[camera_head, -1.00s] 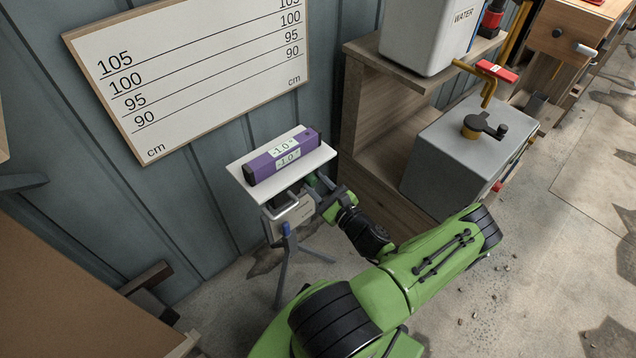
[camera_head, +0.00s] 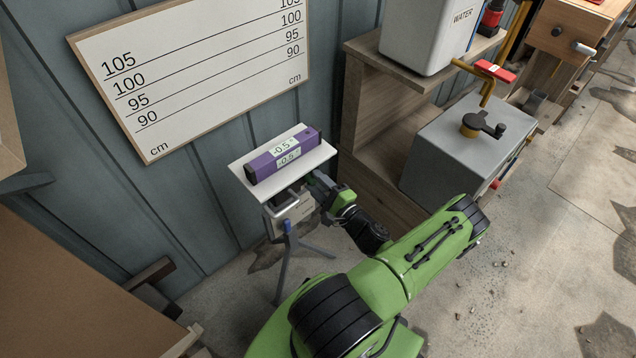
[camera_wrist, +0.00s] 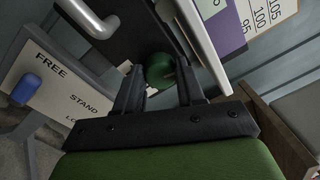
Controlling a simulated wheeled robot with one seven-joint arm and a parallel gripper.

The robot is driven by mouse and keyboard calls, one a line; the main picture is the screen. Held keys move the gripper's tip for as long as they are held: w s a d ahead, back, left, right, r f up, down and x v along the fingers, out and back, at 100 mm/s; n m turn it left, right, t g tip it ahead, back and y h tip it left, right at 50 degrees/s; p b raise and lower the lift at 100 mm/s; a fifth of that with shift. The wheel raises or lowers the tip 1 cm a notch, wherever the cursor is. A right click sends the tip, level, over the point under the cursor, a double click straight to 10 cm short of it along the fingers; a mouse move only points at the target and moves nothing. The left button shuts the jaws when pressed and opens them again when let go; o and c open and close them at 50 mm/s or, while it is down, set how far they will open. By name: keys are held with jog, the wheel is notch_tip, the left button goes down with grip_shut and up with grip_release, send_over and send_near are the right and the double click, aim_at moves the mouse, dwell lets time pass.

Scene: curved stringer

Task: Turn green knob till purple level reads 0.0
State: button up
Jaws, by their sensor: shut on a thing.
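The purple level (camera_head: 284,155) lies on a white plate (camera_head: 318,158) on top of a tripod stand (camera_head: 288,215). Its two displays read -0.5°. The green knob (camera_wrist: 160,70) shows in the wrist view between the two dark fingers of my gripper (camera_wrist: 160,82). My gripper is shut on the knob, just under the plate. In the head view my gripper (camera_head: 318,188) reaches the stand's head from the right, and the knob is mostly hidden there. The level's purple side also shows at the top of the wrist view (camera_wrist: 222,22).
A height board (camera_head: 190,70) is on the wall behind. The stand has a blue knob (camera_head: 287,227) and a grey handle (camera_wrist: 88,18).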

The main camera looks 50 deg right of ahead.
jog(key=shift+f, duration=0.1)
dwell(0.4)
jog(key=o, duration=1)
jog(key=shift+o, duration=0.2)
jog(key=p+v, duration=0.2)
jog(key=v, duration=1.3)
jog(key=shift+s, duration=0.4)
